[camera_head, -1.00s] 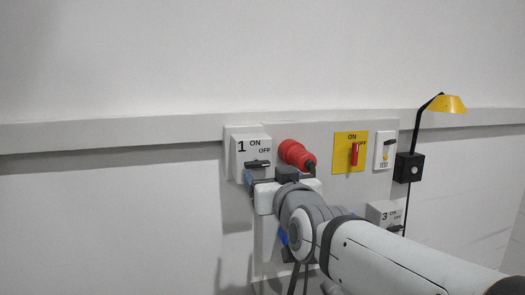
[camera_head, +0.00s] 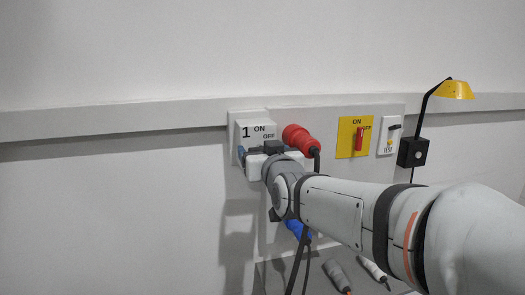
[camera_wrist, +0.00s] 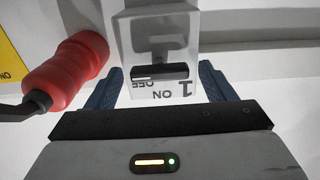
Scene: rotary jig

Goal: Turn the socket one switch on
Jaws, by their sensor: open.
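The socket one box (camera_head: 246,131) is a white block on the wall panel, marked 1, ON and OFF. In the wrist view the box (camera_wrist: 185,25) appears upside down, with its black switch handle (camera_wrist: 158,72) lying crosswise near the lettering. My gripper (camera_wrist: 161,74) is open, its blue fingers spread to the left and right of the handle, with a gap on both sides. I cannot tell whether the fingers touch the box.
A red plug (camera_head: 300,139) with a dark cable is close right of the box; it also shows in the wrist view (camera_wrist: 68,72). A yellow switch plate (camera_head: 346,146), a white test switch (camera_head: 385,147) and a yellow lamp (camera_head: 455,90) are farther right. A blue plug (camera_head: 297,229) is below.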

